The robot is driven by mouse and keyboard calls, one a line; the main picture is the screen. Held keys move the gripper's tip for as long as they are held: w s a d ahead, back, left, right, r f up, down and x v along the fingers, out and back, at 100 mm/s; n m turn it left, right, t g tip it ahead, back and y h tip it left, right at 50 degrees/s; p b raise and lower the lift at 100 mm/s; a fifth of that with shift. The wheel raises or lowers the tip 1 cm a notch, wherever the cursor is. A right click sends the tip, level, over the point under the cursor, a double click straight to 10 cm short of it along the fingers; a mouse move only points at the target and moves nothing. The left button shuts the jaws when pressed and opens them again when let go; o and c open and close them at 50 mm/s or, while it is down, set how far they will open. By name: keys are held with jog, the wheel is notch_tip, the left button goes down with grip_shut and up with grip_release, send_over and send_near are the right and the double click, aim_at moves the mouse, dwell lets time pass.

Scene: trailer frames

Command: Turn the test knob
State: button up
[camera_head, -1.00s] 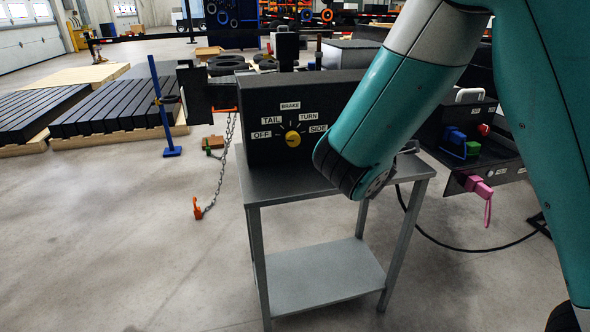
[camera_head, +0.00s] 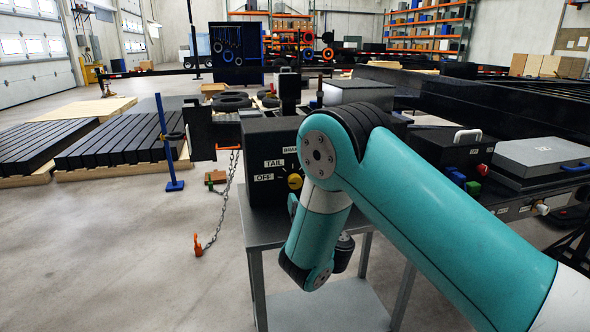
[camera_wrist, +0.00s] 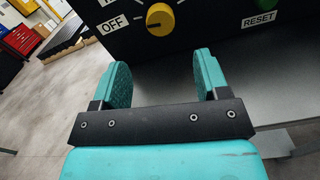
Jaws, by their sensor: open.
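The yellow test knob (camera_head: 295,181) is on the front of a black box (camera_head: 262,142) standing on a grey metal table (camera_head: 262,228). Labels OFF, TAIL and part of BRAKE show around it in the head view; my arm hides the labels to the right. In the wrist view the knob (camera_wrist: 160,19) is at the top, with OFF to its left and its pointer line facing left toward OFF. My gripper (camera_wrist: 164,75) is open and empty, its two teal fingers spread below the knob and apart from it.
A green button (camera_wrist: 251,3) labelled RESET is on the same panel to the right of the knob. A chain with an orange hook (camera_head: 198,244) hangs left of the table. A blue stand (camera_head: 168,145) and black slatted stacks are further left. Open floor lies at the front left.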

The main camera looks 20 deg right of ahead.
aim_at(296, 183)
jog(key=shift+w+a+r+p, duration=0.15)
jog(key=shift+w+p, duration=0.25)
jog(key=shift+p, duration=0.9)
jog(key=shift+w+d+r+p, duration=0.1)
jog(key=shift+w+r+p, duration=0.25)
jog(key=shift+p, duration=0.95)
jog(key=p, duration=0.3)
jog(key=w+p, duration=0.1)
jog(key=p, duration=0.2)
jog(key=shift+w+f, duration=0.15)
jog(key=shift+f, duration=0.1)
jog(key=shift+w+f+p, duration=0.15)
jog(key=shift+w+p, duration=0.15)
jog(key=shift+w, duration=1.85)
jog(key=shift+w+f+p, duration=0.1)
jog(key=shift+w+p, duration=0.15)
jog(key=shift+w, duration=1.85)
jog(key=c, duration=0.9)
